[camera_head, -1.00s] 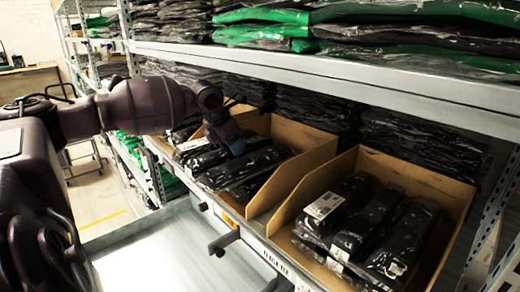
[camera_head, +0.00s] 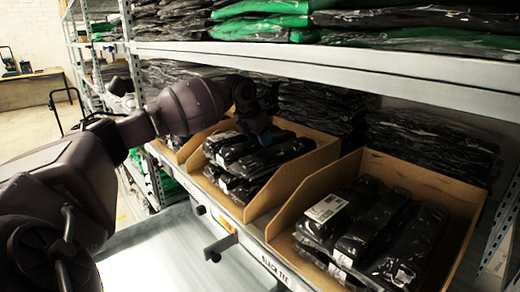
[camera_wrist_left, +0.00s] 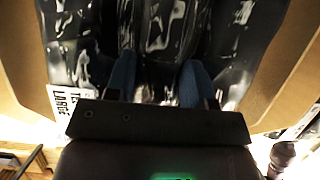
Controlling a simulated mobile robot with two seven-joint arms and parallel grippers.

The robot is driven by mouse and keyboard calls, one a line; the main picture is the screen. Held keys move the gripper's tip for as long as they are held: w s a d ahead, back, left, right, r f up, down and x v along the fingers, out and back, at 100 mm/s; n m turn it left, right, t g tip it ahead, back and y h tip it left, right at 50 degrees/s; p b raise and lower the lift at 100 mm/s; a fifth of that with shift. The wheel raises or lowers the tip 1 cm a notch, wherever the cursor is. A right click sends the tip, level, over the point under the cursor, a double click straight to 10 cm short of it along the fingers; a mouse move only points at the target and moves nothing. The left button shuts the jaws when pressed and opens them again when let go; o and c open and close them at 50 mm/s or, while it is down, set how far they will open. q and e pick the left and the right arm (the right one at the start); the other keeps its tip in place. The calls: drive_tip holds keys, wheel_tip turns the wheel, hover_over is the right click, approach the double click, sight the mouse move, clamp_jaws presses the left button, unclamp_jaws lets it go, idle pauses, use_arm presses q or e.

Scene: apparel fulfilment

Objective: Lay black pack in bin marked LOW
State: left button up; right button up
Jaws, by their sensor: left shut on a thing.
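My left gripper (camera_head: 262,138) reaches into the middle cardboard bin (camera_head: 301,180). Its blue fingers also show in the left wrist view (camera_wrist_left: 160,82), closed on a glossy black pack (camera_wrist_left: 155,40). In the head view, black packs (camera_head: 285,153) lie in this bin under and beside the fingers; which one is held is partly hidden by the gripper. I cannot read LOW on any bin. A white label (camera_wrist_left: 68,106) reading LARGE shows at the left in the wrist view. My right gripper is not in view.
A right-hand bin (camera_head: 440,178) holds several black packs with white labels. A metal shelf (camera_head: 400,72) with green and black packs hangs close above. A shelf-edge label (camera_head: 274,270) seems to read BLACK TEE. A grey tray (camera_head: 165,250) is below, its visible part bare.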

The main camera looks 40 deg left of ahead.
sight(256, 140)
use_arm(q)
drive_tip(key=shift+f, duration=1.75)
drive_tip(key=o, duration=1)
